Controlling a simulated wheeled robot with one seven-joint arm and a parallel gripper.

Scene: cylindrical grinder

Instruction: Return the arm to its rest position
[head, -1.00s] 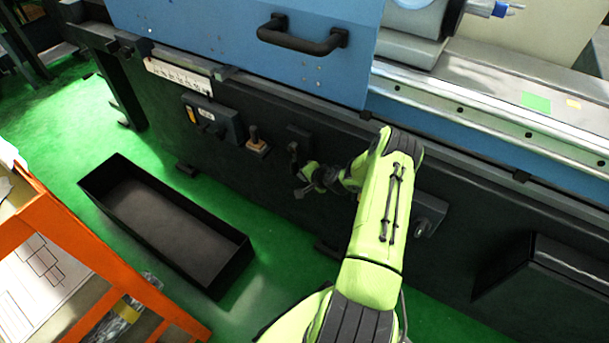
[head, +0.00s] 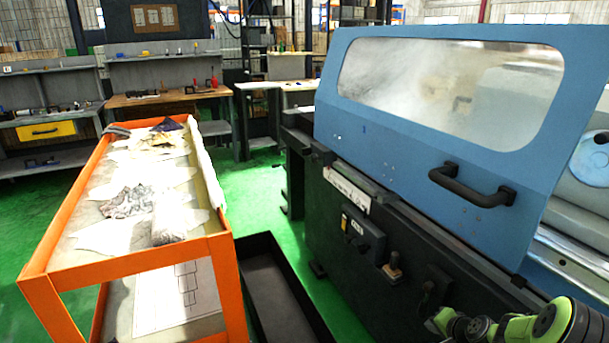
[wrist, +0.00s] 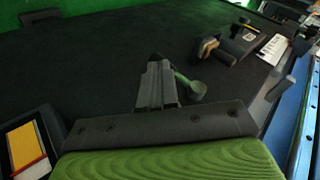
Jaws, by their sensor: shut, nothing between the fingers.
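My gripper (wrist: 157,88) is shut and empty in the wrist view, its two grey fingers together in front of the dark machine front. A lever with a rounded grey-green end (wrist: 194,88) shows just right of the fingers; I cannot tell whether they touch it. In the head view, my green arm (head: 545,322) is bent at the bottom right corner, in front of the grinder's dark lower panel (head: 350,270). My fingertips cannot be made out clearly there.
The grinder's blue door (head: 400,135) with its black handle (head: 472,185) is above my arm. A control box (head: 363,236) and a small knob lever (head: 393,267) project from the panel. An orange cart (head: 140,255) and black floor tray (head: 270,285) stand left.

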